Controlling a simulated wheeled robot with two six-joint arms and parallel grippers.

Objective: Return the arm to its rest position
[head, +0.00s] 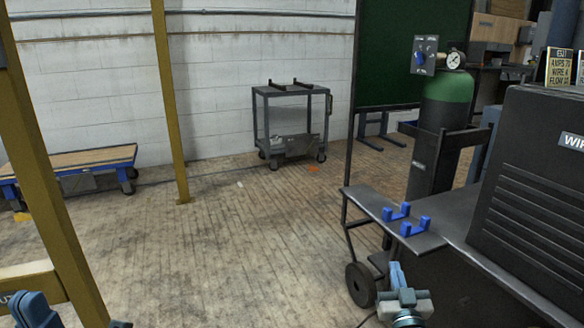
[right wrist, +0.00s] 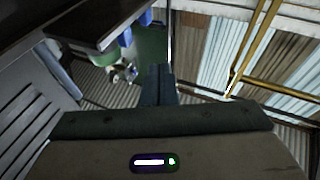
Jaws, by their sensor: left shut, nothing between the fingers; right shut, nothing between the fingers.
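My right gripper (head: 396,272) is at the lower right of the head view, below the metal shelf. Its blue fingers are together, with nothing between them. In the right wrist view its dark fingers (right wrist: 157,86) stand side by side and touch, with open space around them. My left gripper (head: 34,306) shows only in part at the bottom left corner of the head view. It is shut and empty, beside the yellow frame.
A grey shelf (head: 375,206) with blue cradles (head: 406,219) stands close above my right gripper, next to a black cabinet (head: 535,195). A green-topped cylinder (head: 447,100) is behind it. Yellow posts (head: 62,225) rise at the left. The middle floor is clear.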

